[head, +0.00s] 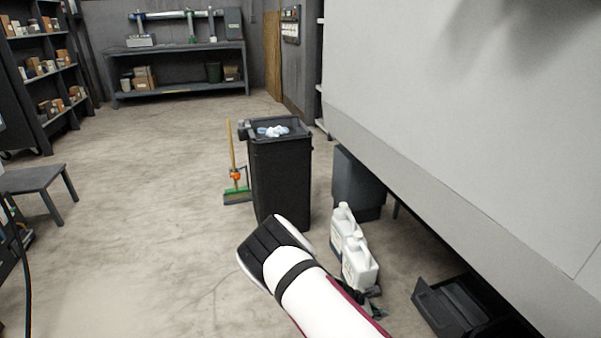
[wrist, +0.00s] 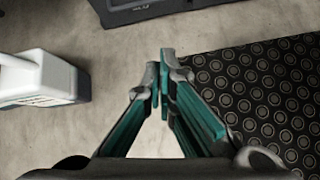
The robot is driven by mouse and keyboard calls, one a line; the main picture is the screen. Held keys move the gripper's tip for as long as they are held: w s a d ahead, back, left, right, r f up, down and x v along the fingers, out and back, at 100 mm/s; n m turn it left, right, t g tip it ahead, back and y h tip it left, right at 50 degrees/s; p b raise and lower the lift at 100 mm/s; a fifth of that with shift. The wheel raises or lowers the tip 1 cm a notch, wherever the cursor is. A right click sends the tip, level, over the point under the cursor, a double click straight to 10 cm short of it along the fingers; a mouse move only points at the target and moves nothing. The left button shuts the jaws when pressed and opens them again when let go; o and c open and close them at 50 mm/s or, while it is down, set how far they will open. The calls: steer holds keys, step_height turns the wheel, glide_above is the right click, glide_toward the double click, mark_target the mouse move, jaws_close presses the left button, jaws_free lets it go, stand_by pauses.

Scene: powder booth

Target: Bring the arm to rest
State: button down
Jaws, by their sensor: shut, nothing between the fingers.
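My gripper (wrist: 162,75) shows in the wrist view with its teal-sided fingers together and nothing between them. It points down over the concrete floor, near the edge of a black studded mat (wrist: 265,90). In the head view part of my white arm (head: 315,296) reaches in from the bottom edge; the gripper's fingers cannot be made out there.
A white jug (wrist: 38,78) stands left of my gripper in the wrist view. In the head view, white jugs (head: 359,262) stand right of my arm, a black bin (head: 281,175) and broom (head: 233,160) beyond. A large grey panel (head: 480,110) overhangs the right. Open floor (head: 150,200) lies left.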

steer(key=s+a+r+m+g+y, duration=0.15)
steer(key=s+r+m, duration=0.25)
steer(key=r, duration=0.8)
steer(key=s+r+m+g+y, duration=0.15)
steer(key=s+r+m, duration=0.3)
steer(key=r, duration=0.75)
steer(key=s+r+m+y, duration=0.3)
steer(key=r+m, duration=0.2)
steer(key=r, duration=0.8)
steer(key=s+a+r+m+y, duration=0.1)
steer(key=s+r+m+y, duration=0.15)
steer(key=s+r, duration=1.05)
steer(key=s+a+m+t, duration=0.1)
steer(key=s+a+m, duration=0.15)
steer(key=s, duration=1.45)
step_height(320, 180, up, 32)
steer(key=t+p, duration=0.4)
steer(key=p, duration=2.6)
steer(key=shift+w+d+r+p, duration=0.2)
steer(key=shift+d+p, duration=0.1)
steer(key=shift+p, duration=0.1)
steer(key=shift+y, duration=0.25)
